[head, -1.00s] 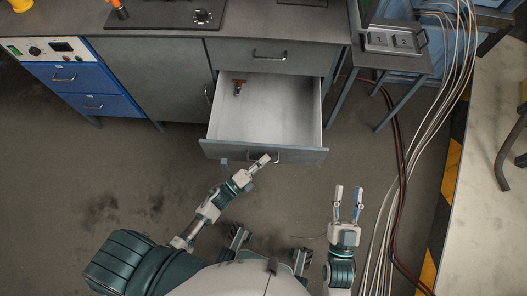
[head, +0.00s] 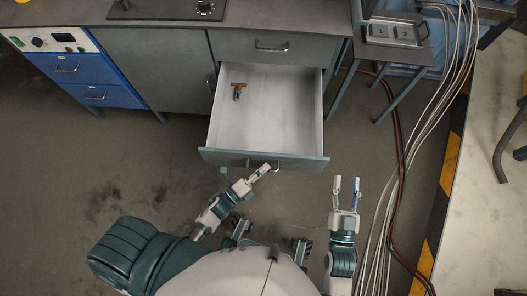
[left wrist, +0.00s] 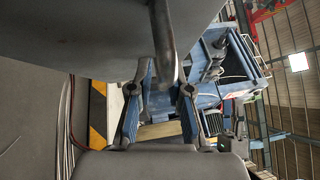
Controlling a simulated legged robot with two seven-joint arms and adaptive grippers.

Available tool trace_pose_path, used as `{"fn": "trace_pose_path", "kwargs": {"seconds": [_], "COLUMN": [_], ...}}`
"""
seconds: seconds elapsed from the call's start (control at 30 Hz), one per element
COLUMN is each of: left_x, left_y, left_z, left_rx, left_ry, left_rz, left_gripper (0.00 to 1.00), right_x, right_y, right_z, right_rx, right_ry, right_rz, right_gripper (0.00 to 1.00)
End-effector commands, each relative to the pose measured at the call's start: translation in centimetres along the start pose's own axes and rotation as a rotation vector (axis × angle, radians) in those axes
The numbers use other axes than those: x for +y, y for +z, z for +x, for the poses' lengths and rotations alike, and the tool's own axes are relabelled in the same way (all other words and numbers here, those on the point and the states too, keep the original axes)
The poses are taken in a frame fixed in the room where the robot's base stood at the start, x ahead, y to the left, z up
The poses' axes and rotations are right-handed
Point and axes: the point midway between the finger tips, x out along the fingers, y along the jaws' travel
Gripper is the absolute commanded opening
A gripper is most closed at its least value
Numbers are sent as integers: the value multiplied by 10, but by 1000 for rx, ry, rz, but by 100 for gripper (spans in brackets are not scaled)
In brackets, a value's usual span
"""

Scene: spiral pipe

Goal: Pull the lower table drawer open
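The lower table drawer (head: 264,154) stands well open below the closed upper drawer, its pale inside showing from above. Its metal handle (left wrist: 163,40) comes down from the top of the left wrist view. My left gripper (head: 262,170) is at the handle on the drawer front. In the left wrist view its two fingers (left wrist: 160,108) are apart, with the handle bar's end between or just before them; contact cannot be told. My right gripper (head: 345,190) is open and empty, right of the drawer and above the floor.
A small brown-topped metal item (head: 237,91) lies inside the drawer. The upper drawer (head: 268,46) is shut. A blue drawer unit (head: 85,80) stands at left. Cables (head: 405,165) hang at right, near my right gripper. The floor before the drawer is open.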

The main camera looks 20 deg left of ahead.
Motion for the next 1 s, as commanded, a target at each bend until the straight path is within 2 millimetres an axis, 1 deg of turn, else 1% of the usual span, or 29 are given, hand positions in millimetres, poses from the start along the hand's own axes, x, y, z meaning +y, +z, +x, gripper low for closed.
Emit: {"fn": "trace_pose_path", "kwargs": {"seconds": [0.03, 0.07, 0.33, 0.47, 0.57, 0.8, 0.9, 1.0], "left_x": [3, 2, -1, -1, 0, 1, 1, 2], "left_y": [-1, -1, 0, 0, 0, 0, 0, 0], "left_z": [-2, -1, -1, -10, -26, -81, -99, -111], "left_rx": [1, 1, 1, 1, 1, 1, 1, 0], "left_ry": [6, 5, -3, -2, 1, 2, 2, 2], "left_rz": [-1, -1, 0, -1, -1, -2, -1, -2], "left_gripper": [32, 36, 36, 36, 36, 36, 36, 36], "right_x": [0, 0, 0, 0, 0, 0, 0, 0], "right_y": [1, 1, 1, 0, 0, 0, 0, 0], "right_z": [0, 0, 0, -1, -1, 0, 0, 0], "right_rx": [0, 0, -2, -1, -1, 0, 0, 0], "right_ry": [0, 0, 0, -1, -1, -1, 0, 0], "right_rz": [0, 0, 1, 1, 0, 0, 0, 0], "right_gripper": [40, 40, 40, 40, 40, 40, 40, 40]}}
